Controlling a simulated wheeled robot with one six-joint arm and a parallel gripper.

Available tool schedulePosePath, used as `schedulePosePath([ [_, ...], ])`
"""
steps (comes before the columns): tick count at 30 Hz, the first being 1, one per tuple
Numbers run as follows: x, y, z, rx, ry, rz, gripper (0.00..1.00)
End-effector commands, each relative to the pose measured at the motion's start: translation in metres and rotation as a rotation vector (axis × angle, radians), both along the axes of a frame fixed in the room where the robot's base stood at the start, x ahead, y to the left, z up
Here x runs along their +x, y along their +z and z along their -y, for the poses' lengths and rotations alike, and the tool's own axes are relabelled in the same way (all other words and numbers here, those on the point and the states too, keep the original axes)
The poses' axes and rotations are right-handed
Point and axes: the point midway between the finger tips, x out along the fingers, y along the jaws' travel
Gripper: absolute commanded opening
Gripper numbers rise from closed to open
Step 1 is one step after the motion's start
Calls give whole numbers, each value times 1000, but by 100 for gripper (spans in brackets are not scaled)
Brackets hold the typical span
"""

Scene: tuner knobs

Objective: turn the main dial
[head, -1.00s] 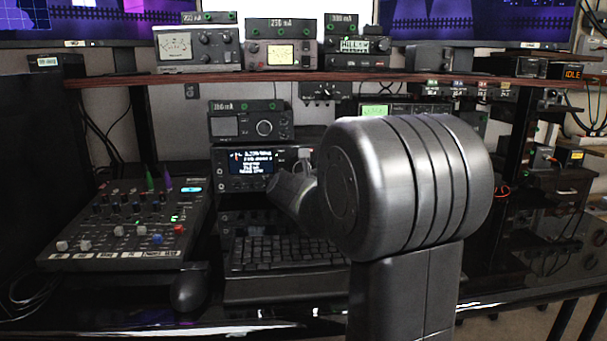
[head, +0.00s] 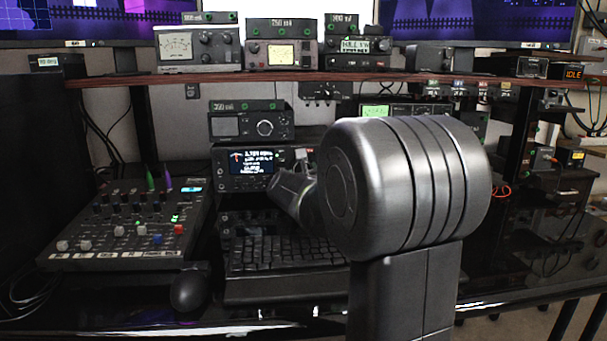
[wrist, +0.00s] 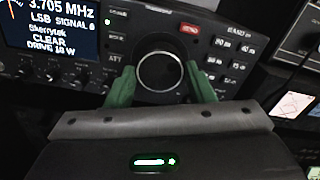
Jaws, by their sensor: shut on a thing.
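The main dial (wrist: 160,73) is a large dark round knob with a bright rim on the front of a black radio. The radio (head: 228,183) stands on the desk with its lit screen (head: 250,162); the screen also shows in the wrist view (wrist: 50,30), reading 3.705 MHz, LSB. My gripper (wrist: 161,82) has its two green fingers on either side of the dial, shut on it. In the head view my own arm hides the dial and the gripper.
A keyboard (head: 285,256) lies in front of the radio, with a mouse (head: 188,291) to its left. A mixer (head: 125,225) with several knobs stands at the left. Another radio (head: 250,124) sits above, under a shelf (head: 200,79) with meters.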

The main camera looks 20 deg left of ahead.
Motion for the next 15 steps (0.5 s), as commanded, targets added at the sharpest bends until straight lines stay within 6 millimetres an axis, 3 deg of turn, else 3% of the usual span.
schedulePosePath([
  [15,0,0,0,-373,1,228,26],
])
